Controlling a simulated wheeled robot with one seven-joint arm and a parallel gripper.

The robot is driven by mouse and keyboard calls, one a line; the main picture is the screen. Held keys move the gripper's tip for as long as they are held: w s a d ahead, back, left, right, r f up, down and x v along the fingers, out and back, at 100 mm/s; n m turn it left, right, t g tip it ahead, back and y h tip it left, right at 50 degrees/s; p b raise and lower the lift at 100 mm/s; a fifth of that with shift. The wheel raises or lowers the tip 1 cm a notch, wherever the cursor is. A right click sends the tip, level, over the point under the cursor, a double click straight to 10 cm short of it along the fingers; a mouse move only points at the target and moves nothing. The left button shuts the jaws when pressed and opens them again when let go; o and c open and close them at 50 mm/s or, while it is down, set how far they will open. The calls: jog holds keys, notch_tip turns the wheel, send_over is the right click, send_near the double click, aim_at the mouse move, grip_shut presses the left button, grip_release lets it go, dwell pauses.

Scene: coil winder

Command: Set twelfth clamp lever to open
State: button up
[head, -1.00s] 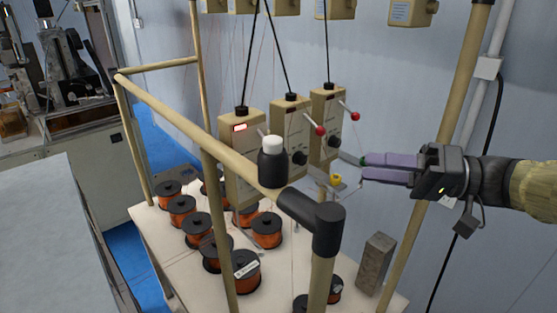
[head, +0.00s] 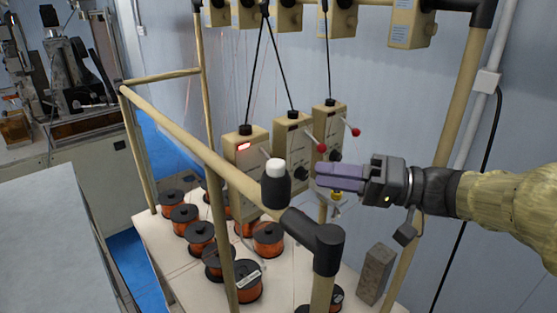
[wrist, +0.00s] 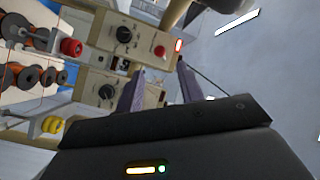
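Three beige tensioner boxes, left (head: 240,160), middle (head: 281,137) and right (head: 322,112), hang inside the pipe frame. Levers with red ball ends stick out to the right, one ball (head: 321,147) by the middle box and another ball (head: 356,131) by the right box. I cannot tell which lever is the twelfth. My gripper (head: 318,177) has purple fingers and is in front of and below the red balls, beside the boxes' lower parts. I see nothing held.
A tan pipe rail (head: 190,135) with a black corner joint (head: 325,240) and a white-capped black cylinder (head: 276,185) stand near my gripper. Copper wire spools (head: 200,235) and a grey block (head: 375,272) are on the shelf below. More boxes (head: 410,25) hang above. A wall is behind.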

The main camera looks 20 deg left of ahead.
aim_at(282, 168)
jog(key=a+p, duration=0.1)
jog(key=a, duration=0.2)
jog(key=a+p, duration=0.1)
jog(key=a, duration=0.1)
jog(key=s+a+p, duration=0.1)
jog(key=a, duration=0.2)
jog(key=shift+a+r, duration=0.1)
jog(key=shift+a, duration=0.65)
jog(key=shift+c, duration=0.2)
grip_shut()
